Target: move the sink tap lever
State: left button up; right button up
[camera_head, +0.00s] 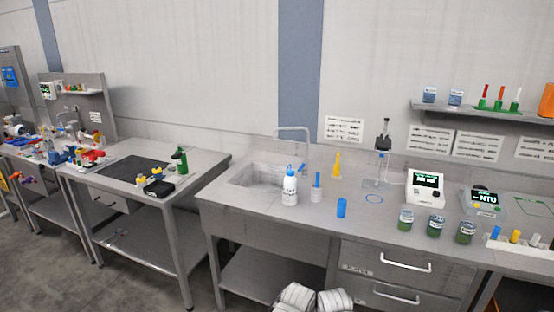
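The sink (243,181) is a square basin set into the left end of the grey steel counter. A thin grey gooseneck tap (292,129) rises behind its back right corner, against the wall. I cannot make out the tap lever clearly; it is too small, and a white bottle with a blue cap (290,190) stands in front of the tap's lower part. Neither of my grippers shows in the head view. Only white rounded parts, which seem to be my own arms, show at the bottom edge, in front of the counter.
Right of the bottle stand a blue-topped item (317,187), a yellow cone-shaped bottle (337,164) and a blue cylinder (341,207). Several green sample jars (435,225) and a meter (425,189) stand farther right. A separate table (207,165) is at the left, across a gap.

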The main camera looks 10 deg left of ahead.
aim_at(304, 163)
jog(key=i+j+u, duration=0.1)
jog(key=i+l+z, duration=0.3)
jog(key=i, duration=0.25)
jog(key=i+j+z, duration=0.1)
jog(key=i+z, duration=0.2)
jog(key=i, duration=0.25)
